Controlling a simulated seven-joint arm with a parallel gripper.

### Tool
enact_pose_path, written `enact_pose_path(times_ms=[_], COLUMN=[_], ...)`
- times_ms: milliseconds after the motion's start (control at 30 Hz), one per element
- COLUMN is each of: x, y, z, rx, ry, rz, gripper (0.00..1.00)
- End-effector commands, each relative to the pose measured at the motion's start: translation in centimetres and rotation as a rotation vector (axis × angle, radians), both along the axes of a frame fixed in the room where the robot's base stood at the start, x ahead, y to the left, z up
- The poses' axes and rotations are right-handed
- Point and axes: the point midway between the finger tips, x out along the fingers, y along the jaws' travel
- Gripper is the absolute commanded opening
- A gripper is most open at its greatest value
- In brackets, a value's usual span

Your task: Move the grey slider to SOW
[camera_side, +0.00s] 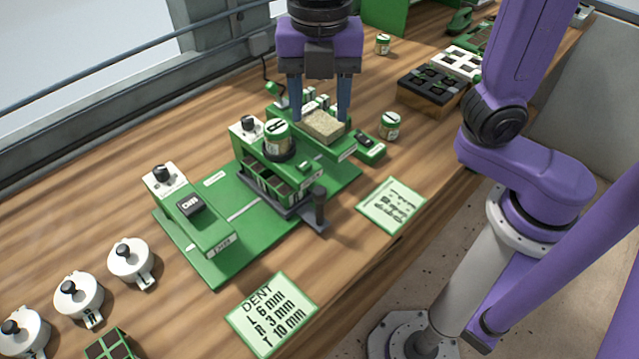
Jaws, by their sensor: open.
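The tray seeder is a green machine (245,220) on the wooden bench. What looks like the grey slider is a dark grey carriage with an upright handle (319,209) at its front right end. It holds a tray with brown cells (262,186) and sits near the middle of the green base. The small labels on the machine are too small to read, so I cannot tell which one says SOW. My gripper (321,114) is open, fingers down, above the back of the machine, around a block with a tan, grainy top (324,126). I cannot tell whether the fingers touch it.
A jar (277,137) stands on the machine, another jar (389,125) to its right. A DENT card (271,314) and a second card (391,205) lie at the front. Several white round knobbed pieces (131,262) stand at left. Dark trays (428,92) are at back right.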

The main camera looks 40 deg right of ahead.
Motion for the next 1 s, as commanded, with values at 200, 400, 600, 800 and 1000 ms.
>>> enact_pose_path(times_ms=[200,400,600,800,1000], x=[-0.1,-0.1,-0.1,-0.1,-0.1], y=[-0.1,-0.1,-0.1,-0.1,0.0], z=[-2.3,-6.0,-9.8,-13.5,-16.1], rx=[-0.004,-0.006,-0.006,-0.006,-0.004], ry=[0.004,0.004,0.005,0.005,0.003], rz=[0.005,0.004,0.003,0.003,0.003], gripper=[0.52,0.52,0.52,0.52,0.52])
